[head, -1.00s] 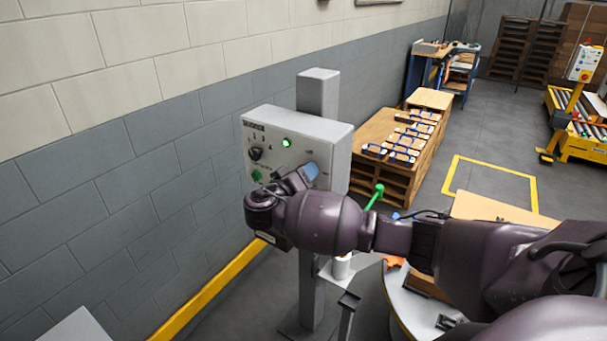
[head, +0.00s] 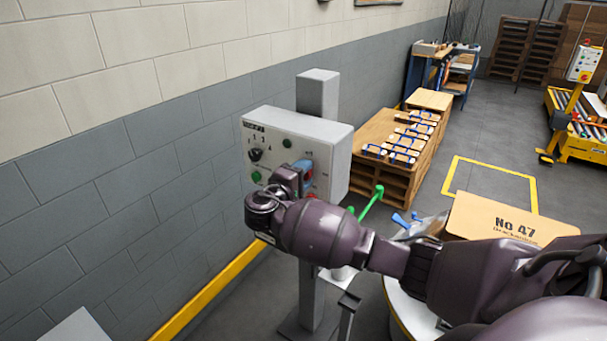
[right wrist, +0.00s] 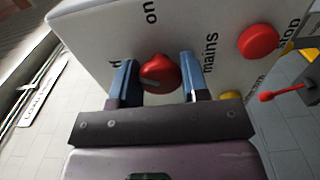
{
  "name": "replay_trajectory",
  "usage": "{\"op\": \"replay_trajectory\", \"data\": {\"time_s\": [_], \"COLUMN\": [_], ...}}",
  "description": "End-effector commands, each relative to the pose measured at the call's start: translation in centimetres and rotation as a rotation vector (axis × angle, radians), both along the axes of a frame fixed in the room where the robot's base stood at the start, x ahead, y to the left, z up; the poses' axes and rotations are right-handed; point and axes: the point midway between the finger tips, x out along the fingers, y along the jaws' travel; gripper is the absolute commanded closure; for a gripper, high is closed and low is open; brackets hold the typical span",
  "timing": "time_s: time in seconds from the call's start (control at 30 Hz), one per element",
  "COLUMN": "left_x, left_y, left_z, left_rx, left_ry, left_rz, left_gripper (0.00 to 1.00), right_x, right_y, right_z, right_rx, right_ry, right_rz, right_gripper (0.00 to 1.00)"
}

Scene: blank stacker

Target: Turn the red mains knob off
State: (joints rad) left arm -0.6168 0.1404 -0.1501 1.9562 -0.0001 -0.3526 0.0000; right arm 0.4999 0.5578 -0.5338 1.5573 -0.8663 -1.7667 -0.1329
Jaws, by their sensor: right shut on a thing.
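The red mains knob (right wrist: 162,70) is on the pale front of the control box (head: 322,136). In the right wrist view it sits between the two blue fingers of my right gripper (right wrist: 159,64), which is shut on it. A pale mark on the knob points toward the left side of that view. The labels "on" and "mains" show beside it. In the head view my right gripper (head: 305,172) is at the box's front, with a bit of red showing by the blue finger. My left gripper is out of view.
A red stop button (right wrist: 258,40) sits close to the knob, with a yellow part (right wrist: 230,96) near my right finger. A black selector (head: 255,155) and a green button (head: 256,176) are on the box. A printed carton (head: 505,220) stands at right.

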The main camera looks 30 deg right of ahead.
Motion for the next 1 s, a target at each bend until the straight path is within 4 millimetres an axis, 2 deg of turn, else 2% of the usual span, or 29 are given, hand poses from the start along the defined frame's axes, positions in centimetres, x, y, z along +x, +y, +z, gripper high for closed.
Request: {"op": "replay_trajectory", "data": {"time_s": [0.5,1.0], "left_x": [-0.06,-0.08], "left_y": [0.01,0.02], "left_z": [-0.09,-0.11], "left_rx": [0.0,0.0], "left_ry": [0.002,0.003], "left_rz": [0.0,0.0], "left_gripper": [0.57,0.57], "right_x": [-0.02,0.0], "right_y": [0.04,0.04], "right_z": [-0.02,0.03], "right_rx": [-0.166,-0.228], "right_ry": [0.403,0.553], "right_rz": [0.0,0.0], "right_gripper": [0.82,0.82]}}
